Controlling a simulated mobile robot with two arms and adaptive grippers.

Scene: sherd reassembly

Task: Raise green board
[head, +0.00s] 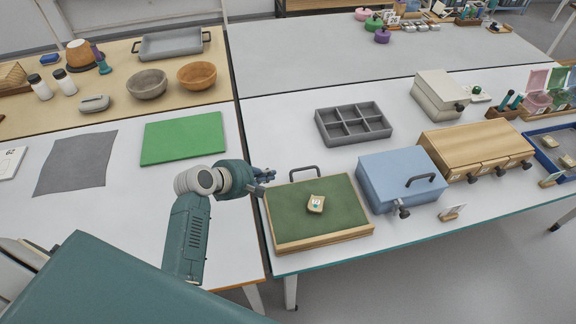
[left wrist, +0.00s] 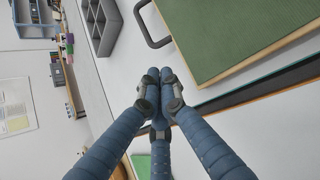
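The green board (head: 335,222) lies flat on the white table, with a light wooden edge and a dark grey handle (head: 304,169) at its far side. A small tan sherd (head: 316,204) with a marked tag lies on it. My left gripper (head: 268,174) is beside the board's far left corner, left of the handle and apart from it. In the left wrist view the board (left wrist: 235,35) and handle (left wrist: 145,25) show beyond the fingers. The left gripper's fingers (left wrist: 160,82) are together with nothing visible between them. My right gripper is not in view.
A flat green mat (head: 183,138) and a grey cloth (head: 76,162) lie on the left table. A grey compartment tray (head: 322,127) stands behind the board. A blue box (head: 385,182) and a wooden box (head: 450,146) stand to its right. A gap separates the tables.

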